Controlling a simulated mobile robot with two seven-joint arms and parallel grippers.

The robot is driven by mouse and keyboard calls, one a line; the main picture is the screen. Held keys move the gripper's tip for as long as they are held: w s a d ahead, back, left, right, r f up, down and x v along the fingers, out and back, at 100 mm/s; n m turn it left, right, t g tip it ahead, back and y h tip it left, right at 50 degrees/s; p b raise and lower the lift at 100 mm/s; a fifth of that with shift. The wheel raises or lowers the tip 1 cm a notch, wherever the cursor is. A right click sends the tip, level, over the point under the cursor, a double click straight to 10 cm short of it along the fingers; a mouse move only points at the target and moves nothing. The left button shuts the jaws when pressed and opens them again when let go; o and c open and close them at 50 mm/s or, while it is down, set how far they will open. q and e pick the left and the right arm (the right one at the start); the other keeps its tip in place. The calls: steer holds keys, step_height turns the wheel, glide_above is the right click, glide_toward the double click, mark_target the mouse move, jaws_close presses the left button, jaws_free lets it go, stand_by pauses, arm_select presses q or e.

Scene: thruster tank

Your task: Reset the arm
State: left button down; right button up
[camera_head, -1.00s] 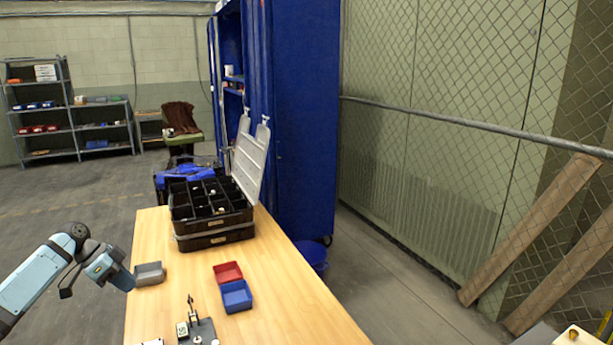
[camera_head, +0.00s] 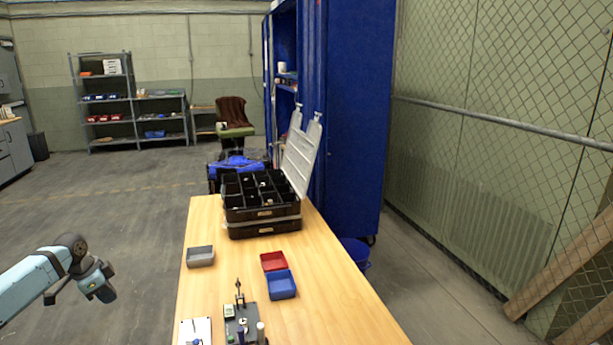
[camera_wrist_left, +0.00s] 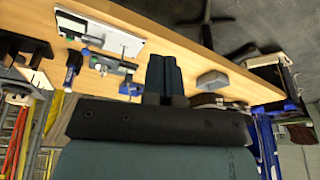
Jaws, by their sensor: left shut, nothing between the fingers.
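My left arm (camera_head: 35,283) comes in from the left edge in the head view and bends down at its wrist. The left gripper (camera_head: 104,291) hangs in the air over the floor, left of the wooden table (camera_head: 222,245) and apart from it. In the left wrist view its two dark fingers (camera_wrist_left: 163,75) are together with nothing between them. My right arm and gripper are in neither view.
The table holds a grey bin (camera_head: 200,257), a red bin (camera_head: 273,261), a blue bin (camera_head: 281,285), a small device (camera_head: 241,322), a white plate (camera_head: 195,331) and a black organizer case (camera_head: 264,230) with its lid up. Floor left of the table is open.

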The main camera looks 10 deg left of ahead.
arm_select(q)
steer(key=s+d+f+t+y, duration=0.2)
steer(key=s+d+f, duration=0.1)
steer(key=s+f, duration=0.45)
steer(key=s+d+f+t+y, duration=0.1)
steer(key=s+d+f, duration=0.3)
steer(key=s+f, duration=0.4)
steer(key=s+d+f+m+t+h, duration=0.2)
steer(key=s+d+m+t+h, duration=0.1)
steer(key=s+d, duration=1)
steer(key=s+d+n+t+h, duration=0.15)
steer(key=d+n, duration=0.75)
steer(key=d, duration=1.3)
step_height(320, 180, up, 11)
steer(key=s+t+p, duration=0.1)
steer(key=p, duration=1.2)
steer(key=shift+s+a, duration=0.15)
steer(key=shift+a, duration=0.05)
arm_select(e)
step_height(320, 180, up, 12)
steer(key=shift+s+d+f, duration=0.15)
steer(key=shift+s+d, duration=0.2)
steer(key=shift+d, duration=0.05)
arm_select(q)
steer(key=shift+r, duration=0.1)
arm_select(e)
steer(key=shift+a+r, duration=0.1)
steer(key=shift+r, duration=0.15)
